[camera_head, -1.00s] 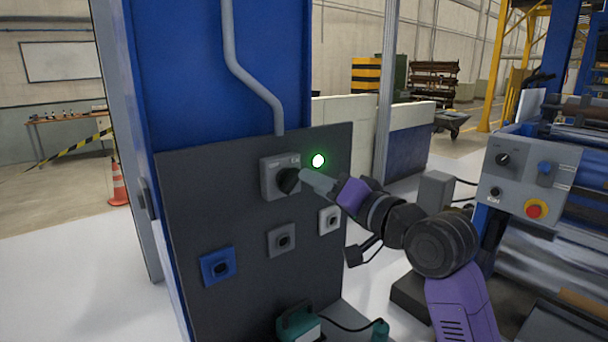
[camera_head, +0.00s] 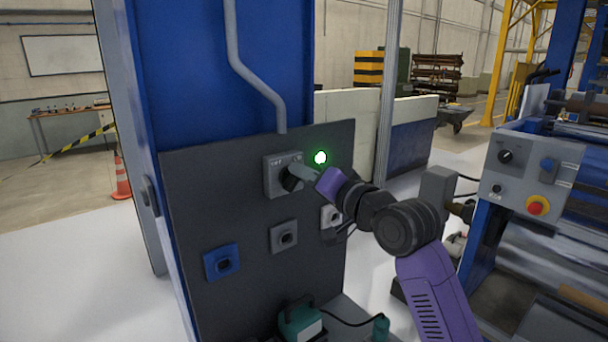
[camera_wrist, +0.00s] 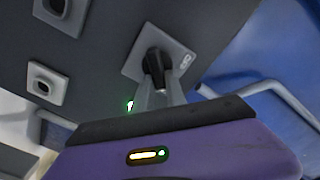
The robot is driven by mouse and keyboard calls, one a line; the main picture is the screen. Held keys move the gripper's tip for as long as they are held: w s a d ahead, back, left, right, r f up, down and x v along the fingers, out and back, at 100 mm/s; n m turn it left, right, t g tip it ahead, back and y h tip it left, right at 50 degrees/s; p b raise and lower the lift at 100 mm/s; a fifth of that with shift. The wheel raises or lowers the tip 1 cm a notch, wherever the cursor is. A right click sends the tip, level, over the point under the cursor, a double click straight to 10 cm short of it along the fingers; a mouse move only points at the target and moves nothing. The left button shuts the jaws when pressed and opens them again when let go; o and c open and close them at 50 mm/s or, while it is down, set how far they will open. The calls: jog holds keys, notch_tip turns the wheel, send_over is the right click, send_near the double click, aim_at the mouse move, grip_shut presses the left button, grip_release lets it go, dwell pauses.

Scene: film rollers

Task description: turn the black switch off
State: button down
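The black switch (camera_wrist: 153,62) is a rotary knob on a square grey plate (camera_head: 272,162), mounted on the dark panel (camera_head: 205,180). My gripper (camera_wrist: 158,90) is at the knob, with its grey fingers on either side of it. In the wrist view the fingers look closed onto the knob. In the head view my gripper (camera_head: 296,176) hides most of the knob, so its exact angle is hard to tell. The green lamp (camera_head: 320,157) right of the plate is lit.
Below on the panel are a blue socket (camera_head: 221,262), a grey socket (camera_head: 283,237) and a lighter socket (camera_head: 330,216). A conduit (camera_head: 256,85) runs down to the switch plate. A machine control box (camera_head: 528,178) stands at the right. A green device (camera_head: 300,322) sits below.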

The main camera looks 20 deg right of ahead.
jog(key=shift+n+b, duration=0.3)
jog(key=shift+n, duration=0.1)
jog(key=n+b, duration=0.2)
jog(key=n, duration=0.2)
jog(key=a+n+b, duration=0.1)
jog(key=n+b, duration=0.2)
jog(key=n, duration=0.1)
jog(key=a+n+b, duration=0.1)
jog(key=n+b, duration=0.1)
jog(key=n, duration=0.3)
jog(key=shift+s, duration=0.35)
jog(key=shift+a+f+n+b, duration=0.15)
jog(key=shift+n+b, duration=0.5)
jog(key=shift+n, duration=0.35)
jog(key=shift+a+r+n+b, duration=0.1)
jog(key=shift+n+b, duration=0.55)
jog(key=shift+n, duration=0.35)
jog(key=c, duration=1.4)
grip_release()
jog(key=shift+s, duration=0.1)
jog(key=shift+o, duration=0.2)
jog(key=shift+s, duration=0.1)
